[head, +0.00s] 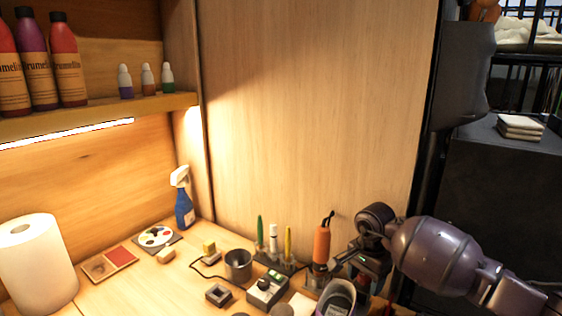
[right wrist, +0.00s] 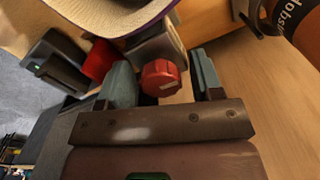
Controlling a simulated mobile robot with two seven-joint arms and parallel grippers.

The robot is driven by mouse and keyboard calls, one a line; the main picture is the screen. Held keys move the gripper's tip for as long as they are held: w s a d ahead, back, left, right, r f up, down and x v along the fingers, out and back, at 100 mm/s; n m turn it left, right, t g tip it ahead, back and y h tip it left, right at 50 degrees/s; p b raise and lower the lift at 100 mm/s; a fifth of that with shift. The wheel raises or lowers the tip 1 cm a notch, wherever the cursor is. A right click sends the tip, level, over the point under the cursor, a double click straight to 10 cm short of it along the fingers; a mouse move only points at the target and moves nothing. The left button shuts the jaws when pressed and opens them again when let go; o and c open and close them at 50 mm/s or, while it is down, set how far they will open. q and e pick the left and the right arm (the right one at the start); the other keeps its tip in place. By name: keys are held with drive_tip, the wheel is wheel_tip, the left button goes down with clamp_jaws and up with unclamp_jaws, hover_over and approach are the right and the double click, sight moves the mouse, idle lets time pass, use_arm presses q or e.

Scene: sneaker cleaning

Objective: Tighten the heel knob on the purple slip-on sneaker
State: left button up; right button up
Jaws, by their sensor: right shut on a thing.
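The purple slip-on sneaker (head: 340,298) stands at the bottom edge of the head view, partly cut off, with its opening upward. Its pale inside and purple rim (right wrist: 110,15) show at the top of the right wrist view. The red heel knob (right wrist: 160,78) sits on a grey block (right wrist: 158,45) near the shoe. My right gripper (right wrist: 163,74) has its two blue-grey fingers on either side of the knob and is shut on it. In the head view my right gripper (head: 352,266) is just behind the sneaker. My left gripper is not in view.
An orange bottle (head: 322,243) stands close to the left of my right gripper. A pen holder (head: 275,261), a metal cup (head: 238,264) and a box with a dial (head: 266,290) are farther left. A paper towel roll (head: 37,262) stands at far left.

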drive_tip(key=shift+s+a+f, duration=0.1)
drive_tip(key=shift+a, duration=0.05)
drive_tip(key=shift+o, duration=0.5)
drive_tip(key=shift+m+p, duration=0.3)
drive_tip(key=shift+m, duration=0.7)
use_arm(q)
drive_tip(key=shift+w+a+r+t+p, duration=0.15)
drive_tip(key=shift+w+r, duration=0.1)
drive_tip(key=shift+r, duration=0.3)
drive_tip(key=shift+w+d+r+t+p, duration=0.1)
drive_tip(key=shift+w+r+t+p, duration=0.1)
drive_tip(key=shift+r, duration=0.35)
use_arm(e)
drive_tip(key=shift+o, duration=0.3)
drive_tip(key=shift+a+m, duration=0.1)
drive_tip(key=shift+m, duration=0.9)
drive_tip(key=shift+r, duration=0.2)
